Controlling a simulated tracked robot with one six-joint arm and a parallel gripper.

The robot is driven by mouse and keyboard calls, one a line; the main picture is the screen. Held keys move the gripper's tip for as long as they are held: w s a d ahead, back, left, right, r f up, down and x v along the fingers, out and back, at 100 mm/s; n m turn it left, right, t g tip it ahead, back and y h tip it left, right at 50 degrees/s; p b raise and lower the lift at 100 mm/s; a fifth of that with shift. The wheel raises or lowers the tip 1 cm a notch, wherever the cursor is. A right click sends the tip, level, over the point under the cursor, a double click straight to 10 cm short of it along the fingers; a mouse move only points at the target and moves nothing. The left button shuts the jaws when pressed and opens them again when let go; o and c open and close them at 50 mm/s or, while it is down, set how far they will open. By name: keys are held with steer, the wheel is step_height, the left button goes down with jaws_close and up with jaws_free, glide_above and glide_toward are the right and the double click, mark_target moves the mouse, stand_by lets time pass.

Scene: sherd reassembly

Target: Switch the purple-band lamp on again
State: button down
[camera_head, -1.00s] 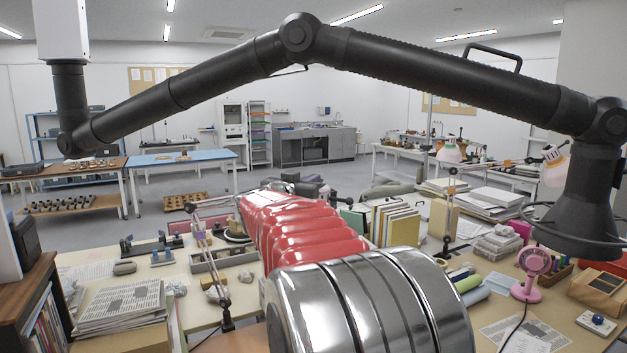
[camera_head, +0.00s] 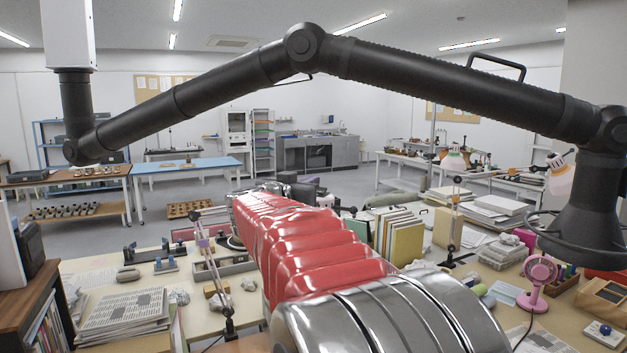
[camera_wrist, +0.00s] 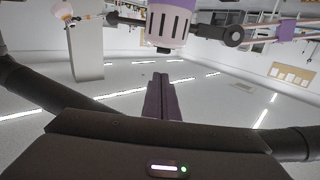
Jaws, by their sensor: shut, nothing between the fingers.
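The purple-band lamp has a pale lilac head with dark slots (camera_wrist: 170,22) at the top of the wrist view, joined to a black joint and an arm with purple on it. In the head view its thin jointed arm with a purple band (camera_head: 202,243) stands on the left of the worktable. My gripper (camera_wrist: 160,78) is shut and empty in the wrist view, its dark fingers pointing toward the lamp head, with a small gap showing in the picture. I cannot tell whether they touch. In the head view my red-sleeved arm hides the gripper. No switch or glow is clear on the lamp.
An orange-band lamp (camera_head: 560,174) stands at the right, also in the wrist view (camera_wrist: 63,12). A large black jointed extraction arm (camera_head: 450,85) spans overhead, its hood at the right. Books (camera_head: 403,237), papers (camera_head: 125,312) and a pink fan (camera_head: 539,271) crowd the worktable.

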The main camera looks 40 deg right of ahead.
steer(key=s+a+f, duration=0.2)
steer(key=a, duration=0.3)
steer(key=shift+s+a+f, duration=0.15)
steer(key=shift+a+f, duration=0.05)
steer(key=shift+a, duration=0.1)
stand_by(0.4)
steer(key=s+a+f+n+g+y, duration=0.2)
steer(key=s+a+f+n+y, duration=0.25)
steer(key=f, duration=0.55)
steer(key=s+a+f+n+g+y, duration=0.1)
steer(key=s+a+f+n+y, duration=0.2)
steer(key=s+a+f+n, duration=0.5)
steer(key=s+a+f+y, duration=0.3)
steer(key=a, duration=0.4)
steer(key=s+a+f+t+y, duration=0.1)
steer(key=s+a+f+y, duration=0.1)
steer(key=a, duration=0.6)
steer(key=s+a+f+n+t+y, duration=0.1)
steer(key=s+a+f+y, duration=0.2)
steer(key=a, duration=0.4)
steer(key=shift+s+a+f+y, duration=0.35)
steer(key=shift+s+y, duration=0.1)
steer(key=shift+s, duration=0.5)
